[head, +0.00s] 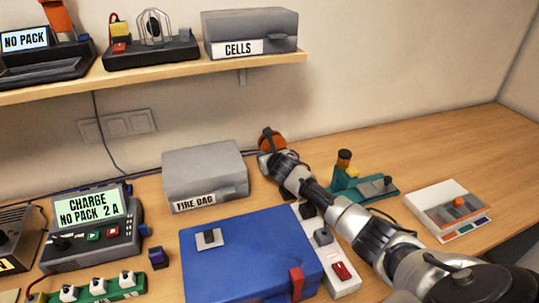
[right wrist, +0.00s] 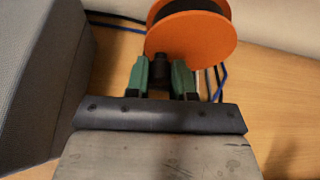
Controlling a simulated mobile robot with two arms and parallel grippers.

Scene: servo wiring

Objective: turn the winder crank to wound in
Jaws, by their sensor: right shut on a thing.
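The winder (head: 271,136) is an orange reel at the back of the table, near the wall, partly hidden by my right gripper (head: 268,160). In the right wrist view its orange disc (right wrist: 215,42) is large, with a dark band across its top. A dark crank knob (right wrist: 160,66) stands in front of the disc. My right gripper (right wrist: 160,78) has its green fingers on both sides of the knob and is shut on it. My left gripper is not in view.
A grey fire bag box (head: 204,172) stands just left of the winder. Black and blue cables (right wrist: 120,24) run along the wall behind. A teal device (head: 362,187) and a white tray (head: 440,205) lie to the right. A blue case (head: 245,255) lies in front.

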